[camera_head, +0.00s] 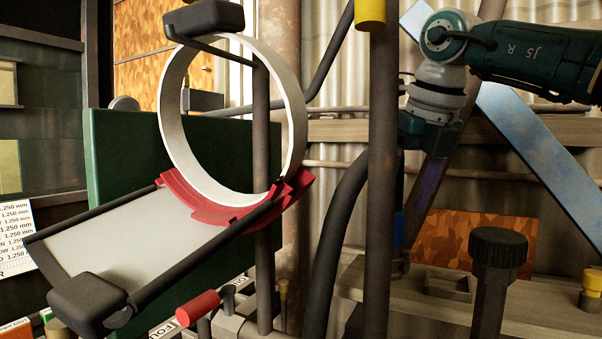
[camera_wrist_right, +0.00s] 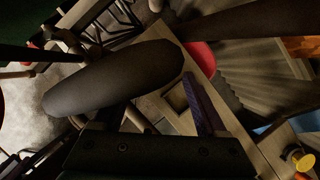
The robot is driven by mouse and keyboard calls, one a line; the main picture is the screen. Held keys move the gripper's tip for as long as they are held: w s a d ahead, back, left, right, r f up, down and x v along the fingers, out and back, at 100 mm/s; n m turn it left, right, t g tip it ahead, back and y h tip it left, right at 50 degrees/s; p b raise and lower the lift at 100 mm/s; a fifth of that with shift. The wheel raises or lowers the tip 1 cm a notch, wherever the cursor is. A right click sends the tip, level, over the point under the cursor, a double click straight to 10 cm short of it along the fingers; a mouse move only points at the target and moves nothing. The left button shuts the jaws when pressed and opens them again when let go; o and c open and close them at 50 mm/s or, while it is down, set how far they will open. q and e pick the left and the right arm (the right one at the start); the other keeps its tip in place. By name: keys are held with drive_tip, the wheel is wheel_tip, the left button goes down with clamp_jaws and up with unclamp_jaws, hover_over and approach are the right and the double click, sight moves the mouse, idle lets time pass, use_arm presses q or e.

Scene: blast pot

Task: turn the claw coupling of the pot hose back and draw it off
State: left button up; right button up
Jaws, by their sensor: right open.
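The thick black pot hose (camera_head: 340,225) arches up from the bottom in the head view and passes behind a brown upright post. A dark rounded length that looks like the hose (camera_wrist_right: 115,80) fills the middle left of the right wrist view. A blue band (camera_head: 398,230) shows just right of the post, above a small greyish fitting (camera_head: 401,264); I cannot tell whether this is the claw coupling. My right gripper (camera_head: 416,195) is open and points down beside the post. Its purple finger (camera_wrist_right: 202,105) shows in the wrist view. My left gripper is not in view.
The brown post (camera_head: 381,200) stands directly left of my right gripper. A black-knobbed stem (camera_head: 497,250) stands at the right front. A pale ring (camera_head: 171,120) in a red cradle (camera_head: 215,212) fills the left. Corrugated wall (camera_head: 335,100) lies behind.

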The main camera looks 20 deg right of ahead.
drive_tip(key=x, duration=0.6)
drive_tip(key=shift+f, duration=0.15)
drive_tip(key=shift+w, duration=0.1)
drive_tip(key=shift+c, duration=0.2)
clamp_jaws()
drive_tip(key=c, duration=0.6)
unclamp_jaws()
drive_tip(key=shift+c, duration=1.3)
drive_tip(key=n+y, duration=0.1)
drive_tip(key=n, duration=0.1)
drive_tip(key=shift+n, duration=0.3)
drive_tip(key=n+y, duration=0.1)
drive_tip(key=n, duration=0.3)
drive_tip(key=shift+y, duration=0.3)
drive_tip(key=o, duration=0.6)
